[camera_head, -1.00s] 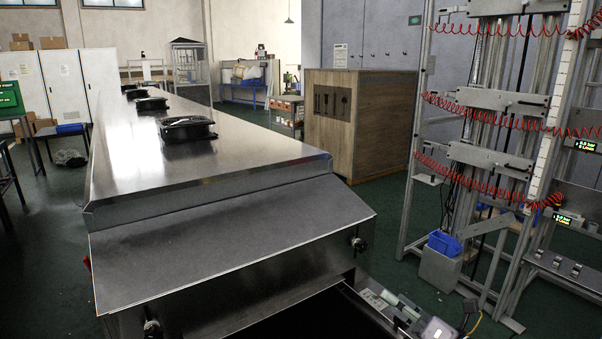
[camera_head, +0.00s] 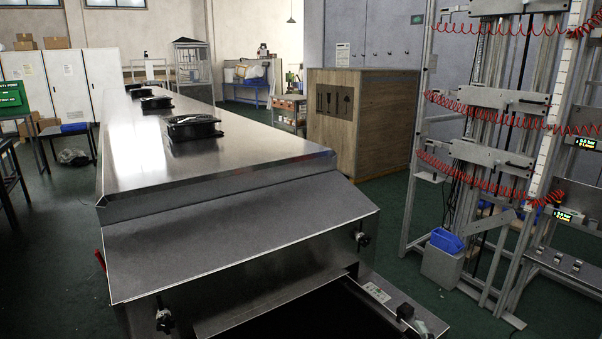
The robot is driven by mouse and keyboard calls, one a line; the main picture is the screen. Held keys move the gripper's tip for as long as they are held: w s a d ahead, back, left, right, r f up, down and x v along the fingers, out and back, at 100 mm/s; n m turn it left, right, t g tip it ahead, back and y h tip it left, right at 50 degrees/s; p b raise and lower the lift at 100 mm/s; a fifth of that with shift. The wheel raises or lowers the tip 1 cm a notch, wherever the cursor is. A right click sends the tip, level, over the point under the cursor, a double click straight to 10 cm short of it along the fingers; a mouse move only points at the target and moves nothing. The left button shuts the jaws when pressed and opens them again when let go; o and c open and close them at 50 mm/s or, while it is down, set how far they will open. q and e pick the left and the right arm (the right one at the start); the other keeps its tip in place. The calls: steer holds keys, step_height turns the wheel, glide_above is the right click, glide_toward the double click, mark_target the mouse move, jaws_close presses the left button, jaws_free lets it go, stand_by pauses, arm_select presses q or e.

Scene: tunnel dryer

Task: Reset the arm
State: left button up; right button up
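The tunnel dryer (camera_head: 240,248) fills the middle of the head view, a long metal housing with a sloped front hood and a dark opening below it. Neither of my grippers shows in this view, so I cannot see whether they are open or shut, or whether they hold anything.
Several black units (camera_head: 194,127) sit along the dryer's top. A metal rack (camera_head: 480,150) with red coiled hoses stands on the right, with a blue bin (camera_head: 446,241) low on it. A wooden crate (camera_head: 362,120) stands behind. Green floor (camera_head: 385,215) lies open between dryer and rack.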

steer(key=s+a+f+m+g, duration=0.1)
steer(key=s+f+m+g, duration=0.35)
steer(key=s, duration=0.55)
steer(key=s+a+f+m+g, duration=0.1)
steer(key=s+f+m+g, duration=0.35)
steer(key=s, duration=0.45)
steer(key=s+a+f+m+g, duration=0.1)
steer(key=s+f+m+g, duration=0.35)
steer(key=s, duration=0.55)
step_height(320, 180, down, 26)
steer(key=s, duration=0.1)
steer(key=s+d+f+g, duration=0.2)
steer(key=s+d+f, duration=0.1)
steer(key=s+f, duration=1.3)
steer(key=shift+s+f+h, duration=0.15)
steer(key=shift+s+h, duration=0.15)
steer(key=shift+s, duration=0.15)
